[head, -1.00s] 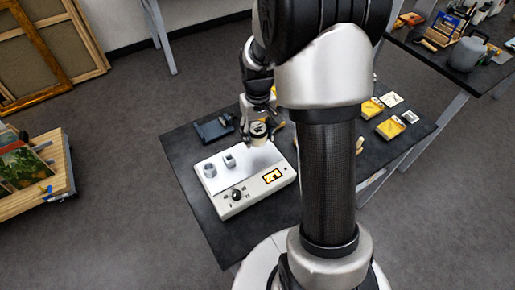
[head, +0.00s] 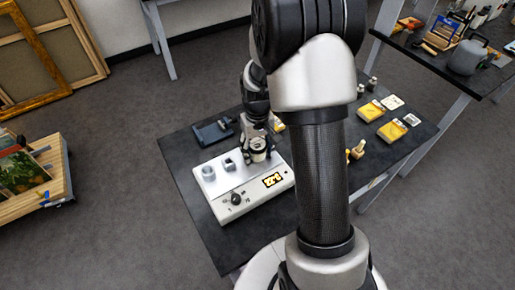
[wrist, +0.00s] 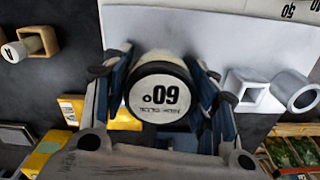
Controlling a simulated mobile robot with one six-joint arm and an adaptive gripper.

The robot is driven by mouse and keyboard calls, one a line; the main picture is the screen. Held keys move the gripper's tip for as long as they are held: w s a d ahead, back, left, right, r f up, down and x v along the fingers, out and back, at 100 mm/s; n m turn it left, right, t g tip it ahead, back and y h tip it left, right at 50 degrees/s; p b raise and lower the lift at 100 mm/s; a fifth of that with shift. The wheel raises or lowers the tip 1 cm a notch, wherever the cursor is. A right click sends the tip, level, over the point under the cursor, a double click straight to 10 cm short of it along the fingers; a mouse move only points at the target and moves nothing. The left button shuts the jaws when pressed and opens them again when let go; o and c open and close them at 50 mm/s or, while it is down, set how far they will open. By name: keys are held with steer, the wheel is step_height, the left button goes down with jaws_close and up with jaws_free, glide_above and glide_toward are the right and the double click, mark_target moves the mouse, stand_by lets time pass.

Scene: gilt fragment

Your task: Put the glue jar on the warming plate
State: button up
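The glue jar (wrist: 160,92) has a white lid marked 60° in the wrist view, with small, hard-to-read print beneath. My gripper (wrist: 162,75) is around the jar, with a blue-padded finger against each side. In the head view the jar (head: 258,155) hangs from or stands under my gripper (head: 258,146), at the back right part of the white warming plate (head: 245,178). Whether its base touches the plate is hard to tell. The plate has a black knob and a yellow display on its sloped front.
A metal ring (head: 208,173) and a square metal piece (head: 229,164) stand on the plate's left side. A dark tray (head: 212,131) lies behind it. Yellow boxes (head: 371,111) and small bottles (head: 372,84) are on the table's right. My arm hides the table's middle.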

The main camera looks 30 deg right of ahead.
steer(key=o, duration=0.3)
steer(key=shift+o, duration=0.2)
step_height(320, 180, up, 13)
steer(key=p, duration=0.3)
steer(key=shift+f+p, duration=0.2)
steer(key=shift+p, duration=0.15)
step_height(320, 180, up, 7)
steer(key=t, duration=0.1)
glide_above(257, 144)
steer(key=s+a, duration=0.3)
steer(key=s+a+r+t, duration=0.1)
steer(key=s+a+r, duration=0.3)
steer(key=s, duration=0.5)
steer(key=s+a+r+n+t, duration=0.1)
steer(key=s+a+r+t, duration=0.1)
steer(key=s+a, duration=0.3)
steer(key=s+r, duration=0.1)
steer(key=s, duration=0.2)
steer(key=shift+s+r+n+t, duration=0.3)
steer(key=shift+s+r, duration=0.05)
